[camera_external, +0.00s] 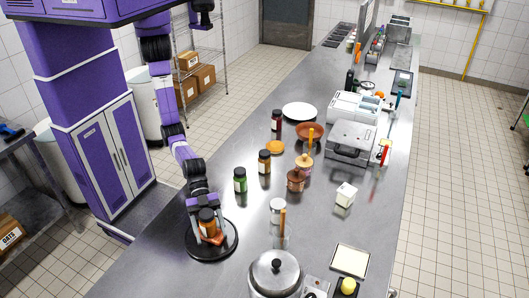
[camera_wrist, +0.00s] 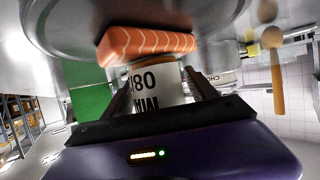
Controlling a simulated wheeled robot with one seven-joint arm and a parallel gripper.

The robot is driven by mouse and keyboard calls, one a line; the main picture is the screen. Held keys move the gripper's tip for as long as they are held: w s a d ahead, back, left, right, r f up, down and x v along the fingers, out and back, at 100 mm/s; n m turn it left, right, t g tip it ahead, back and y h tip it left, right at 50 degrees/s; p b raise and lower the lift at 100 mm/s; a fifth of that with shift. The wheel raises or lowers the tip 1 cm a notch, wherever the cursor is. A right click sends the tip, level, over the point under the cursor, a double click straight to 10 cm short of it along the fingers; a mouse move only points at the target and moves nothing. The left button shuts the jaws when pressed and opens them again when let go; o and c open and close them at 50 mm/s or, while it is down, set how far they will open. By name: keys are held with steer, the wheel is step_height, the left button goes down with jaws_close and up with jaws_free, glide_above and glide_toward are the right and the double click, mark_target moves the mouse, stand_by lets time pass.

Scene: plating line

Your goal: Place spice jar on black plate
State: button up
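My gripper (camera_external: 207,220) is over the black plate (camera_external: 228,250) at the front left of the counter. Its fingers close on both sides of a spice jar (camera_external: 207,216) with orange-brown contents. In the wrist view the jar's white label (camera_wrist: 158,92) with dark letters shows between the two fingers. A piece of salmon (camera_external: 216,239) lies on the plate beside the jar. The salmon also shows close to the jar in the wrist view (camera_wrist: 145,45). The jar looks upright; I cannot tell whether its base touches the plate.
Other jars stand behind: green (camera_external: 240,181), brown (camera_external: 264,163) and dark red (camera_external: 276,123). A white plate (camera_external: 300,112) is farther back. A lidded pot (camera_external: 275,275) and a clear glass jar (camera_external: 278,208) stand to the right. The counter's left strip is clear.

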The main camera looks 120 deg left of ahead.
stand_by(0.3)
steer(key=shift+r, duration=0.3)
steer(key=b+v, duration=0.1)
steer(key=v, duration=1.1)
steer(key=shift+f, duration=0.1)
